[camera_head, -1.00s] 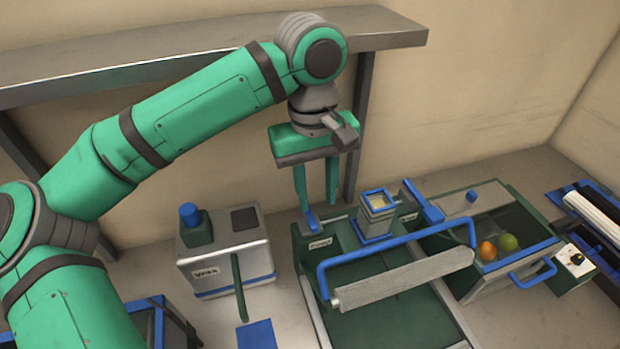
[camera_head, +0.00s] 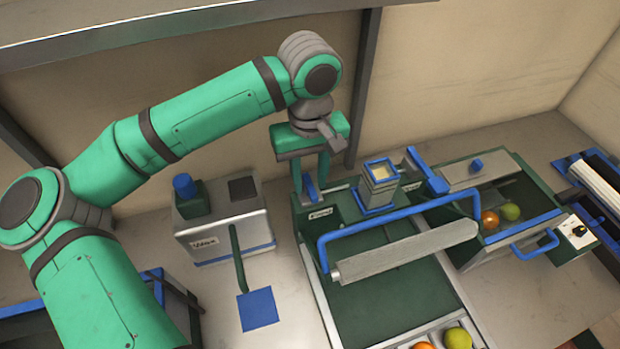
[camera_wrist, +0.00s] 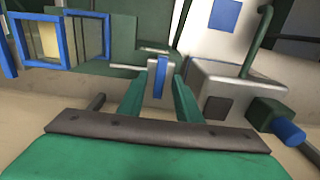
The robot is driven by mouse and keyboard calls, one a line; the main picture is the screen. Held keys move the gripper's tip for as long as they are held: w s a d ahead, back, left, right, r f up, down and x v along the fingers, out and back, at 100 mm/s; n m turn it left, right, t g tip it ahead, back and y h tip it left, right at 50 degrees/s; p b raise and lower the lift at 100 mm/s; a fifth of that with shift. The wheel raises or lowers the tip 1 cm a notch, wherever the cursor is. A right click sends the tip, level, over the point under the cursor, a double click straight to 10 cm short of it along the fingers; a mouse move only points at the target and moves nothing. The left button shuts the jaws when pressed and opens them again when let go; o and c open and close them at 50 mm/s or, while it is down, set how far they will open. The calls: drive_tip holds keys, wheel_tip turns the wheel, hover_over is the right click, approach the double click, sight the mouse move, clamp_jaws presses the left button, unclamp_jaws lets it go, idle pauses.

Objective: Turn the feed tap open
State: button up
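The feed tap's blue handle (camera_head: 310,189) stands up at the back left corner of the green feeder (camera_head: 385,275), behind a small white label (camera_head: 320,213). My gripper (camera_head: 311,185) points down at the handle, its two green fingers apart. In the wrist view the blue handle (camera_wrist: 160,77) stands between the fingers of my gripper (camera_wrist: 161,80), one on each side. I cannot tell whether either finger touches it. The handle's lower end is partly hidden.
A grey machine (camera_head: 225,232) with a blue knob stands left of the feeder. A blue-framed hopper (camera_head: 380,185) and a long blue bar (camera_head: 400,232) are to the right. A bin (camera_head: 495,245) farther right holds an orange and a green fruit.

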drive_tip(key=shift+f, duration=0.4)
clamp_jaws()
